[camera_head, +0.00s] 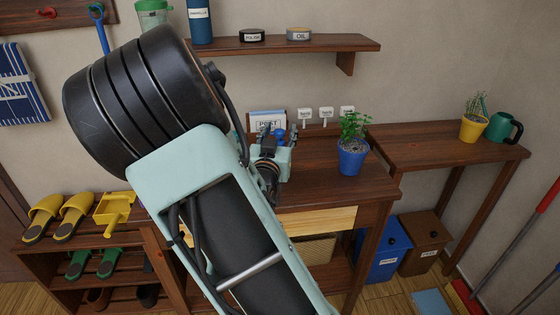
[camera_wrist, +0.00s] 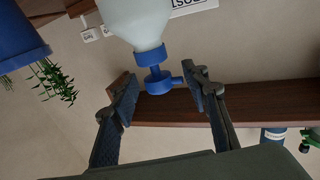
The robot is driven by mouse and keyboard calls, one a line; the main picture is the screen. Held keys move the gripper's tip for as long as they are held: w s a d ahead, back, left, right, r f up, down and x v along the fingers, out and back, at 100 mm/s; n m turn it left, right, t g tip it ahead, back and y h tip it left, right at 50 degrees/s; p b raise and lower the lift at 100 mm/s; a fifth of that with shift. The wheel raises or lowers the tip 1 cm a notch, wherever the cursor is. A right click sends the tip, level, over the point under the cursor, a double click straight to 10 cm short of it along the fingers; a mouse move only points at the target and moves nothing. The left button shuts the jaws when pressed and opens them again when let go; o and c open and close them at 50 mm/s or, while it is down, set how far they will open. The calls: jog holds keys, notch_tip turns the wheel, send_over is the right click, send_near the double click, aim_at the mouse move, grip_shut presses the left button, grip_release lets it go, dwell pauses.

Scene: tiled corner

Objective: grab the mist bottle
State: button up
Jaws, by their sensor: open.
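The mist bottle shows in the wrist view with a pale, rounded body (camera_wrist: 138,18) and a blue spray head (camera_wrist: 157,78). That view is upside down, so the bottle's head points down in the picture. My gripper (camera_wrist: 162,84) is open, with one finger on each side of the spray head and a gap visible on the left. I cannot tell whether the right finger touches the nozzle. In the head view, a bit of blue spray head (camera_head: 279,134) shows by my gripper (camera_head: 271,140); the rest of the bottle is mostly hidden.
A blue pot with a green plant (camera_head: 352,158) stands right of my gripper on the wooden table (camera_head: 325,190). A wall shelf (camera_head: 330,42) with tins is above. A sign (camera_head: 268,120) leans behind.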

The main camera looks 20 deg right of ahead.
grip_shut()
